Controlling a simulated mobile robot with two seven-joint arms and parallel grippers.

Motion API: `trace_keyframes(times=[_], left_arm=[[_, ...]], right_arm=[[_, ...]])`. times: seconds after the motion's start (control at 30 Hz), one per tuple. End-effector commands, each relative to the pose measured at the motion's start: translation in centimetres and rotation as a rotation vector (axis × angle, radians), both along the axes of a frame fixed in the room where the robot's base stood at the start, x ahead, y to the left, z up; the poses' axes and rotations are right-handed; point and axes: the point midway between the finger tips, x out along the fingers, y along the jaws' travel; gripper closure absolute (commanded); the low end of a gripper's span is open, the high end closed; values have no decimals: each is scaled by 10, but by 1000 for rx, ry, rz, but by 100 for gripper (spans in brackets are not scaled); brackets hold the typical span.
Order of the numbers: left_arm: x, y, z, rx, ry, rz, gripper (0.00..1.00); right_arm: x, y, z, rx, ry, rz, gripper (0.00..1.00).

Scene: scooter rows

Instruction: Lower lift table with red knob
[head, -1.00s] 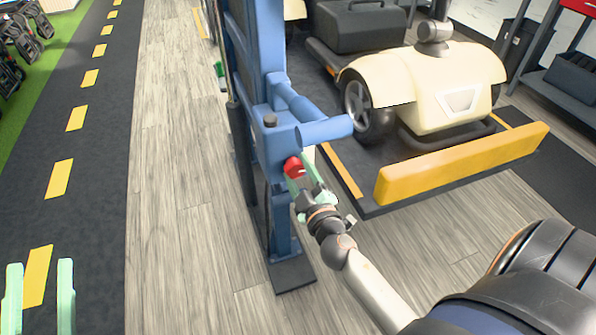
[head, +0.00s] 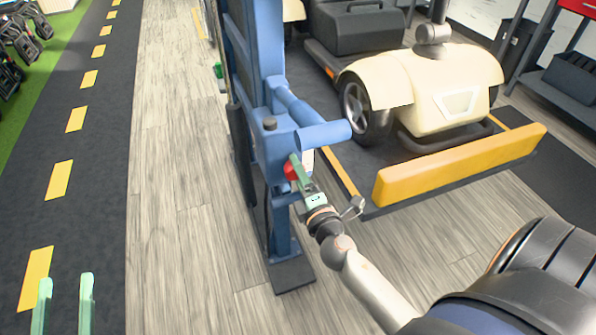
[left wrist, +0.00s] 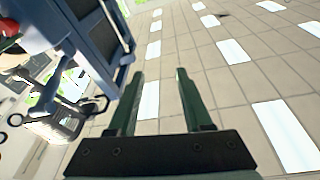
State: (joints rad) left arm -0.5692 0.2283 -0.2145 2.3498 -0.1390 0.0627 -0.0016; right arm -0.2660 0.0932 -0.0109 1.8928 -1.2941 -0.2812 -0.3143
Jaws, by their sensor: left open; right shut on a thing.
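The red knob (head: 290,172) is on the front of the blue lift post (head: 268,150), below a blue horizontal tube. My right gripper (head: 299,166) is shut on the knob, and its green fingers partly hide it. The lift table (head: 375,211) is a dark platform to the right of the post, with a yellow bar (head: 460,165) along its front edge. A cream scooter (head: 445,85) stands on it. My left gripper (head: 64,300) is open and empty at the bottom left, far from the knob. Its parted fingers also show in the left wrist view (left wrist: 155,98).
The grey plank floor (head: 175,200) left of the post is clear. A dark lane with yellow dashes (head: 60,178) runs along the left, with black equipment (head: 22,40) beyond it. A dark shelf (head: 570,85) stands at the far right.

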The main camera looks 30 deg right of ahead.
Motion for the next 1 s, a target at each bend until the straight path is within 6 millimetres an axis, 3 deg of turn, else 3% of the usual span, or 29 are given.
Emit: trace_keyframes(times=[0.4, 0.77, 0.8, 1.0], left_arm=[[1, 0, -15, 2, 53, 7, 50], [2, 0, -13, 1, 49, 6, 50], [2, 0, -13, 1, 47, 6, 50], [2, 0, -9, -1, 38, 5, 50]], right_arm=[[1, 1, 3, -93, 18, 3, 97], [1, 1, 3, -97, 17, 3, 97], [1, 1, 3, -97, 17, 3, 37], [1, 1, 2, -94, 20, 1, 14]])
